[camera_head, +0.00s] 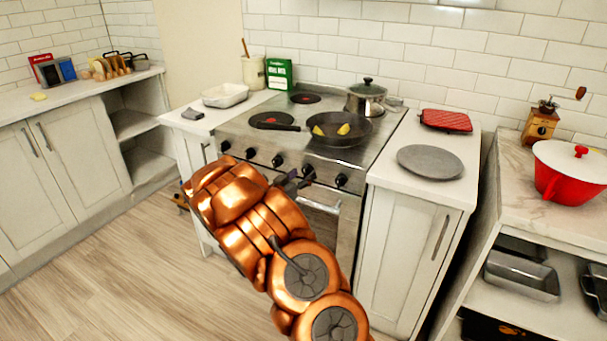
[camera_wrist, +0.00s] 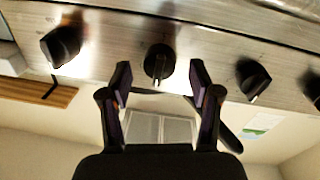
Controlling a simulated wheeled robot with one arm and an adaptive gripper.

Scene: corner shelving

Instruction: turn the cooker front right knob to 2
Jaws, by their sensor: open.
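The cooker (camera_head: 232,130) has a row of several black knobs on its steel front panel. My gripper (camera_head: 294,183) is at this panel, partly hidden by my copper arm, near the second knob from the right (camera_head: 307,172). The wrist view is upside down. There, my gripper (camera_wrist: 161,84) is open, one finger on each side of a black knob (camera_wrist: 159,62). The fingers look apart from it. Its number marks cannot be read. The rightmost knob (camera_head: 341,180) is free in the head view; it appears at left in the wrist view (camera_wrist: 62,45).
A frying pan (camera_head: 340,130) with yellow pieces and a lidded pot (camera_head: 367,98) stand on the hob. The oven handle (camera_head: 322,207) runs below the knobs. White counters flank the cooker, with a grey round plate (camera_head: 430,162) at right. The floor in front is clear.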

